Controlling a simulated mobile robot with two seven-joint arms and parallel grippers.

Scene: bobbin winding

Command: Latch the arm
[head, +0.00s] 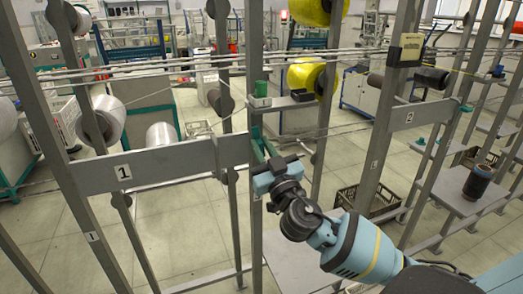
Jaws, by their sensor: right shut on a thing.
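My right gripper (268,158) is at the middle of the head view, in front of an upright grey post of the frame. It is shut on a narrow green arm (257,136) that runs down along the post, just right of the end of the crossbar (165,166) marked 1. The jaws hide the lower part of the green arm. Above it on the post sit a dark green cap (261,88) and a dark bar (284,103) that reaches to the right. I cannot tell whether the arm touches a latch. My left gripper is not in view.
Grey uprights (386,110) and thin rails stand close around my right arm. White bobbins (107,115) are at the left and yellow bobbins (307,75) behind the post. A dark spool (477,183) stands on a shelf at the right. A dark crate (365,201) is on the floor.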

